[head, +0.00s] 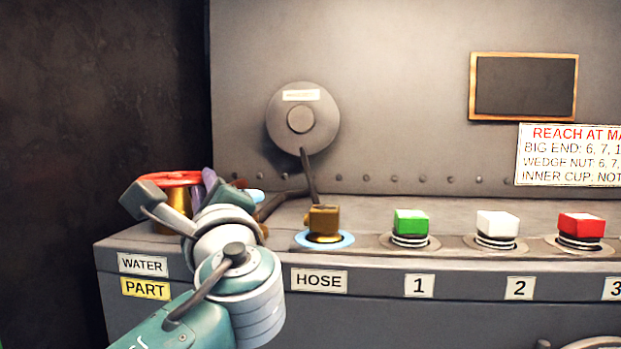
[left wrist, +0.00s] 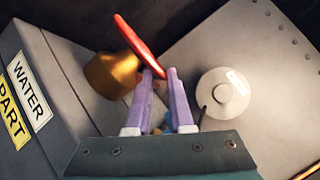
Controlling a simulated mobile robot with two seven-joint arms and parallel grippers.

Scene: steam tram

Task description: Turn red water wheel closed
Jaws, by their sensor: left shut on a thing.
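The red water wheel (head: 176,178) sits on a brass stem (head: 177,199) at the left end of the console, above the WATER label (head: 143,264). In the left wrist view the wheel (left wrist: 136,42) appears as a tilted disc edge beside its brass base (left wrist: 106,74). My left gripper (head: 206,180) is at the right side of the wheel, partly hidden behind my wrist. In the left wrist view its purple fingers (left wrist: 160,72) are shut on the near end of the wheel's rim. My right gripper is in neither view.
A brass HOSE fitting (head: 323,222) with a lever stands to the right. Green (head: 411,222), white (head: 497,225) and red (head: 581,226) buttons follow. A round grey disc (head: 303,118) is on the back panel. A dark wall (head: 100,110) is at left.

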